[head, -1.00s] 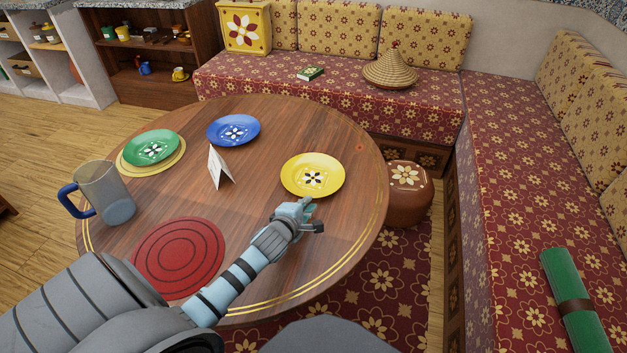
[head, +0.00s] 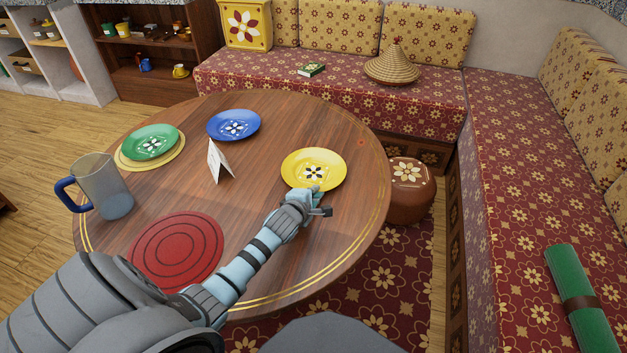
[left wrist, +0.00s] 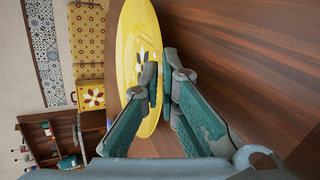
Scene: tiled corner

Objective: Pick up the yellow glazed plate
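The yellow glazed plate (head: 297,165), with a dark and white flower in its middle, lies on the right part of the round table. My left gripper (head: 316,192) is at the plate's near edge in the head view. In the left wrist view the plate (left wrist: 128,50) stands on edge because of the camera's tilt. There the two teal fingertips (left wrist: 160,80) are close together with the plate's rim between them, so the left gripper looks shut on the rim. The fingers hide part of the rim. My right gripper is not in view.
On the wooden table (head: 270,225) are a blue plate (head: 222,121), a green plate (head: 137,143) on a yellow mat, a white folded card (head: 220,163), a glass mug (head: 103,187) and a red round mat (head: 160,265). A leather pouf (head: 410,205) stands right of the table.

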